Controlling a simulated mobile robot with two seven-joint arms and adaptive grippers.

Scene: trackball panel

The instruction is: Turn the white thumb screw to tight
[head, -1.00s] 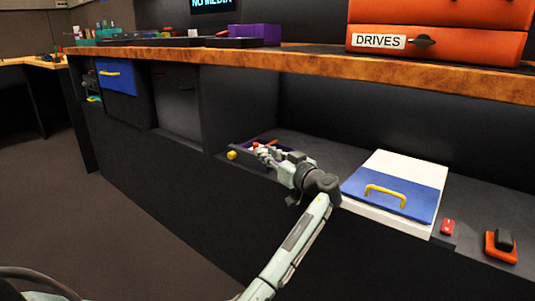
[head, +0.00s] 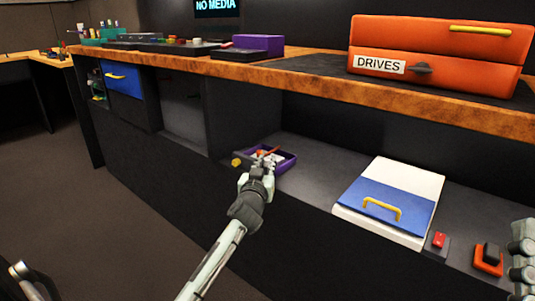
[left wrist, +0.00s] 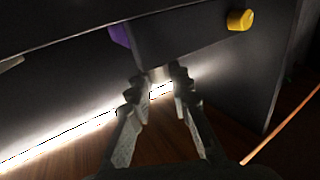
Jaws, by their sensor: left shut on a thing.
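The white thumb screw (left wrist: 159,74) shows as a small pale stub between the fingertips in the left wrist view, under a dark block (left wrist: 190,32). My left gripper (left wrist: 157,82) is shut on it, with a fingertip on each side. In the head view my left gripper (head: 264,160) is at the front of the purple panel (head: 287,163) on the lower shelf and hides the screw's place. The screw's turn angle cannot be made out.
A yellow knob (head: 236,162) sits beside the panel and shows in the left wrist view (left wrist: 240,19). A white and blue box (head: 390,200) with a yellow handle, a red switch (head: 439,240) and an orange switch (head: 488,259) stand right. The wooden counter (head: 310,85) runs above.

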